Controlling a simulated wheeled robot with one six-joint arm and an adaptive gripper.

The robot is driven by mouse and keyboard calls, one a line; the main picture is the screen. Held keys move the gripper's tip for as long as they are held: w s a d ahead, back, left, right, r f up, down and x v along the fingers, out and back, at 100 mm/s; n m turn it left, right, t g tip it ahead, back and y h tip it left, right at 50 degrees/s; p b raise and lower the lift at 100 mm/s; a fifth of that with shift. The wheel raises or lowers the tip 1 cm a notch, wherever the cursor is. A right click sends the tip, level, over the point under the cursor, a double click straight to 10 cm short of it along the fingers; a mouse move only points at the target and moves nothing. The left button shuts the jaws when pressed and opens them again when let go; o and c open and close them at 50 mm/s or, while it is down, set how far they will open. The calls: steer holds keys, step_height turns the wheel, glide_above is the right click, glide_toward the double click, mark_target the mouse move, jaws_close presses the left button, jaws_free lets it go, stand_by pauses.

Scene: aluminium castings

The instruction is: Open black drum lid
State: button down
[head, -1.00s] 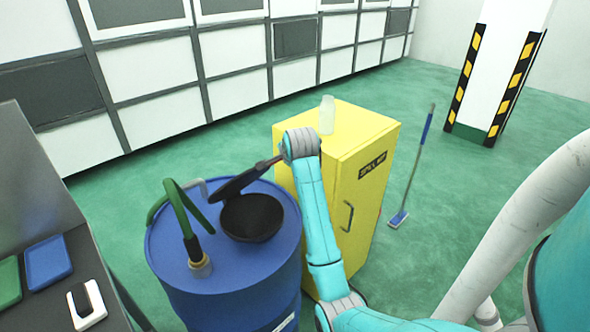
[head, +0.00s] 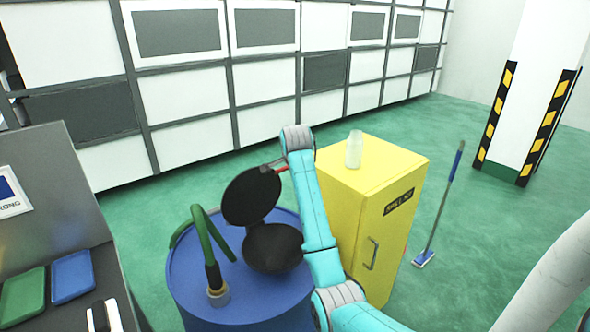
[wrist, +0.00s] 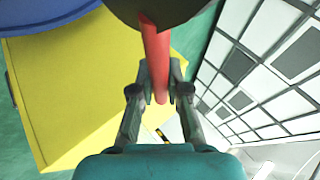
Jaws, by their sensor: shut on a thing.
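The blue drum (head: 190,272) stands at the lower left of centre in the head view. On its top is a round black funnel (head: 272,248). Its black lid (head: 250,196) is tilted up steeply, well clear of the funnel, joined near its far left edge. My gripper (head: 278,167) is at the lid's upper right. In the wrist view my gripper (wrist: 160,80) is shut on the red handle (wrist: 157,50), with a finger on each side. The underside of the black lid (wrist: 172,10) shows at the top there.
A yellow cabinet (head: 350,210) with a clear jar (head: 354,150) on top stands right of the drum, close to my arm. A green hose (head: 208,245) rises from the drum's top. A blue mop (head: 440,205) stands farther right. Green (head: 22,297) and blue (head: 73,277) trays lie left.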

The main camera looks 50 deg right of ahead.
steer(key=shift+w, duration=0.1)
stand_by(0.3)
steer(key=c, duration=1.1)
jaws_free()
steer(key=shift+c, duration=0.2)
steer(key=shift+r, duration=0.1)
steer(key=v, duration=1.1)
steer(key=shift+s+a+r, duration=0.25)
